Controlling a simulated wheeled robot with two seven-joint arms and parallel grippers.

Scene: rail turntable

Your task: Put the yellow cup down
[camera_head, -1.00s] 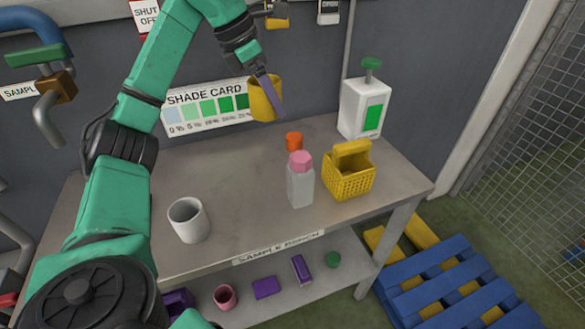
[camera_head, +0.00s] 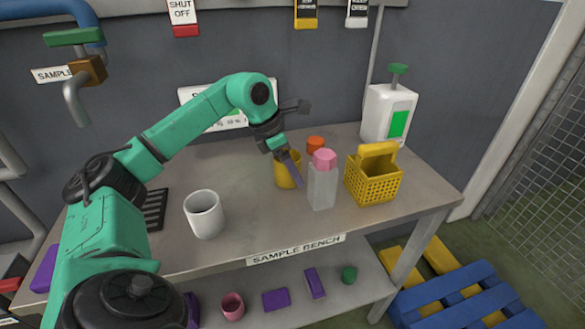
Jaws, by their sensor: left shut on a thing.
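The yellow cup (camera_head: 284,177) is low at the bench top (camera_head: 240,221), left of the clear bottle with a pink cap (camera_head: 322,186). My left gripper (camera_head: 290,170) is shut on the yellow cup, with a purple finger against its right side. The arm hides part of the cup, and I cannot tell whether its base touches the bench. My right gripper is not in view.
An orange-topped thing (camera_head: 315,144) stands behind the bottle. A yellow basket (camera_head: 372,184) and a white dispenser (camera_head: 388,115) stand to the right. A white cup (camera_head: 204,214) stands at the front left. The bench between the white and yellow cups is clear.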

